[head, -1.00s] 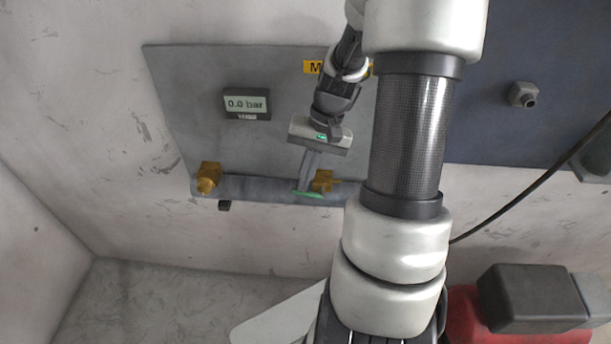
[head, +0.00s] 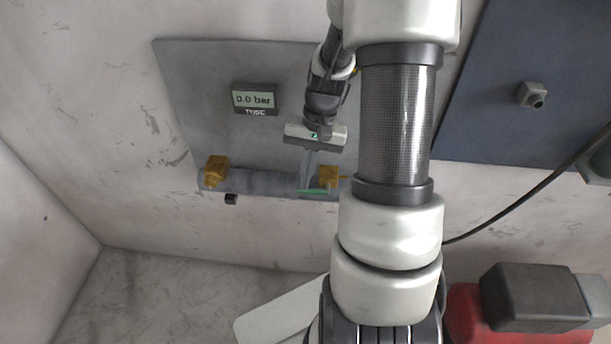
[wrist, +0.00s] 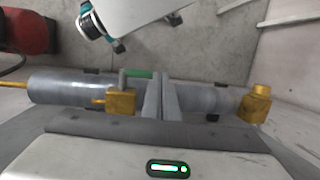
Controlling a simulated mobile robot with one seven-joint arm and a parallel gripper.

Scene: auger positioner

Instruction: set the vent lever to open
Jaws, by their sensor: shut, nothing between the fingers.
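The vent lever, a thin bar with a green grip (wrist: 137,74), shows in the wrist view beside a brass valve block (wrist: 121,101) on a grey horizontal tube (wrist: 60,88). In the head view the green grip (head: 314,191) lies along the tube, below the brass block (head: 329,176). My gripper (wrist: 160,84) is shut and empty, its fingers pointing at the tube just right of the valve block. The fingertips are close to the end of the green grip; I cannot tell whether they touch it. My gripper also shows in the head view (head: 309,180).
A second brass fitting (head: 214,169) sits at the tube's left end. A gauge reading 0.0 bar (head: 255,99) is on the grey panel (head: 195,80) above. A blue panel (head: 500,60) and a black cable (head: 520,205) are at right. The floor at lower left is clear.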

